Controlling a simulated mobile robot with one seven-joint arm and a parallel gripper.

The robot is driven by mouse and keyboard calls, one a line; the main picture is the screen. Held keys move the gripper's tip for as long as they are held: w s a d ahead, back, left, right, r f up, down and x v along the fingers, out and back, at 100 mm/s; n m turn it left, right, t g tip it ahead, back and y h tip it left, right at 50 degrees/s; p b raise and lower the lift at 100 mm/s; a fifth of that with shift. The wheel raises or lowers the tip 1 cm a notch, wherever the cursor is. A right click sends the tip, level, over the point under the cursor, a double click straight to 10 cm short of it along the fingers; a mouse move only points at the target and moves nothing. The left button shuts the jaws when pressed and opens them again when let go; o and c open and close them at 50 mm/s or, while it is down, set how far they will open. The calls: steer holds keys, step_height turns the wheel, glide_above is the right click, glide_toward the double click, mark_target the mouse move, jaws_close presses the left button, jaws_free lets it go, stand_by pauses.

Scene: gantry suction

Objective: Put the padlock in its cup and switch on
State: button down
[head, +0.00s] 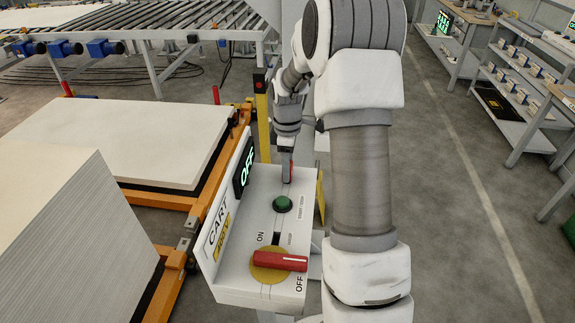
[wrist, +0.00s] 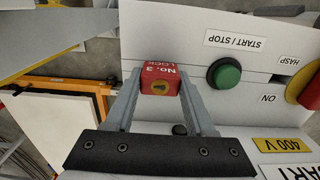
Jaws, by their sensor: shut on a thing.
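A green START/STOP button (head: 282,203) sits between the switch and my gripper. The display (head: 243,171) reads OFF. I cannot make out the cup.
Orange carts (head: 170,200) with white board stacks (head: 130,130) stand close on the left. A yellow post (head: 263,125) with a red button stands behind the box. A roller conveyor (head: 150,30) is at the back. Shelves (head: 520,100) are at right, with open floor before them.

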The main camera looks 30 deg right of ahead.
steer(key=shift+f, duration=0.25)
steer(key=shift+c, duration=0.8)
jaws_free()
step_height(320, 180, up, 18)
steer(key=shift+f, duration=0.25)
